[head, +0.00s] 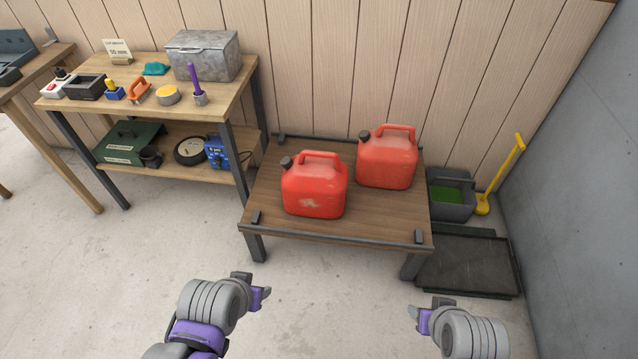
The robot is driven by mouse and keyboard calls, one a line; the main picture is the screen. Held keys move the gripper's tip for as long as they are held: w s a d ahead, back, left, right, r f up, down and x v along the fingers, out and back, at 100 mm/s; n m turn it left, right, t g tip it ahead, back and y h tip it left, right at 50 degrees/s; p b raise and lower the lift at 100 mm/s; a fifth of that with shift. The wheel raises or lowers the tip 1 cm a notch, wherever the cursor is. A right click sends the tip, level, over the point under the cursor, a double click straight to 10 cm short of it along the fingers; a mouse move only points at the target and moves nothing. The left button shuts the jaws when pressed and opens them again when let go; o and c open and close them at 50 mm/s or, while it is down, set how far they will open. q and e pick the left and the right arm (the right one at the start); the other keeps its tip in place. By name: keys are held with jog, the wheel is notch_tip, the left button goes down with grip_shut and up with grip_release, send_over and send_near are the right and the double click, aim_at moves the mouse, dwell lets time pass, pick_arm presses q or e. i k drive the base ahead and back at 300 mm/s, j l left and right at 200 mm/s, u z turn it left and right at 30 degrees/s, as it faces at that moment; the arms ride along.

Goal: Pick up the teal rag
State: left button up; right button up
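The teal rag (156,69) is a small crumpled cloth on the top of the wooden workbench (215,101) at the upper left. It lies towards the back, just left of the grey metal box (203,58). My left gripper (262,292) is low over the floor, in front of the low table and well away from the rag. My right gripper (414,320) is at the lower right, farther from the rag. Nothing shows in either gripper. The small, angled view of their fingers does not show whether they are open or shut.
Several small items, including an orange-handled tool (139,91) and a yellow-topped tin (167,95), line the workbench's front. Two red fuel cans (315,187) (387,160) stand on the low table (375,216). Open concrete floor (150,250) lies before the workbench.

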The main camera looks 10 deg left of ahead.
aim_at(157, 68)
jog(key=u, duration=1.3)
jog(key=i+j+z, duration=0.1)
jog(key=i+j, duration=0.3)
jog(key=i+j+z, duration=0.1)
jog(key=i+j, duration=0.3)
jog(key=i+j+z, duration=0.1)
jog(key=i+j, duration=0.35)
jog(key=i+j+z, duration=0.1)
jog(key=i+j, duration=0.25)
jog(key=i+j+z, duration=0.1)
jog(key=i+j, duration=0.25)
jog(key=j, duration=0.25)
jog(key=i+j+z, duration=0.15)
jog(key=i+j, duration=0.2)
jog(key=j, duration=0.2)
jog(key=i+j+z, duration=0.1)
jog(key=i+j, duration=0.2)
jog(key=j, duration=0.25)
jog(key=i+j+z, duration=0.1)
jog(key=i+j, duration=0.2)
jog(key=j, duration=0.3)
